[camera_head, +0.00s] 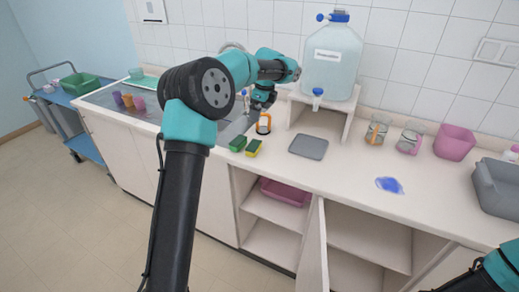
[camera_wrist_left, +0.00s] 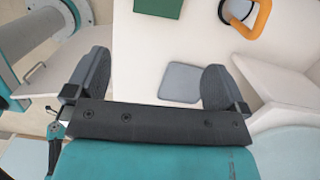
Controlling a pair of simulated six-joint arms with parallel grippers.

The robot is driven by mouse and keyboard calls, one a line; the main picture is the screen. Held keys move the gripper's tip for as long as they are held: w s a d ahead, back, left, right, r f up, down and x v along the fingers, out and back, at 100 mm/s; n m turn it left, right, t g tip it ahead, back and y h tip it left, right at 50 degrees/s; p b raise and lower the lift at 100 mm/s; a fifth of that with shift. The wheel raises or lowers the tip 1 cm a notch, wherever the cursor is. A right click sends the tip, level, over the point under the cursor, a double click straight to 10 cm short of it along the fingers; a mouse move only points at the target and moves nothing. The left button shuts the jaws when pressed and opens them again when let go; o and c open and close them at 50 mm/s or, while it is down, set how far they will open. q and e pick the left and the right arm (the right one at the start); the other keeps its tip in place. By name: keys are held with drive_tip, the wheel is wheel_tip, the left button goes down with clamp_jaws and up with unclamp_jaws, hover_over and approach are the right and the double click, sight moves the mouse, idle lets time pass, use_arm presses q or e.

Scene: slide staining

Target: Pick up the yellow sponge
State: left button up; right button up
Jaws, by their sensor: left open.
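Two small sponge-like blocks lie side by side at the counter's front edge in the head view. One shows green with yellow (camera_head: 254,148), the other mostly green (camera_head: 238,144). A green block (camera_wrist_left: 158,8) shows at the top edge of the left wrist view; I cannot tell which of the two it is. My left gripper (camera_head: 258,106) is above the counter behind the blocks, by the sink. In the wrist view its fingers (camera_wrist_left: 156,84) are wide apart with nothing between them that they touch. My right gripper is out of view; only part of that arm shows at bottom right.
An orange-handled container (camera_head: 264,125) stands just behind the blocks. A grey mat (camera_head: 309,147) lies to their right, before a white stand (camera_head: 322,122) bearing a large water jug (camera_head: 331,62). A cabinet door (camera_head: 314,245) hangs open below. The counter front around the blue patch (camera_head: 389,185) is mostly clear.

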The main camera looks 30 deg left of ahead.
use_arm(q)
drive_tip(key=shift+f, duration=0.15)
hover_over(254, 145)
drive_tip(key=f, duration=1.2)
drive_tip(key=shift+w+d, duration=0.15)
drive_tip(key=shift+d, duration=0.2)
drive_tip(key=shift+s+a+f, duration=0.1)
drive_tip(key=shift+a+f, duration=0.15)
drive_tip(key=shift+f, duration=1.05)
drive_tip(key=shift+s+a+f, duration=0.1)
drive_tip(key=shift+a+f, duration=0.1)
drive_tip(key=shift+f, duration=1.05)
drive_tip(key=shift+c, duration=0.3)
drive_tip(key=c, duration=0.6)
drive_tip(key=shift+o, duration=0.2)
drive_tip(key=shift+r, duration=0.1)
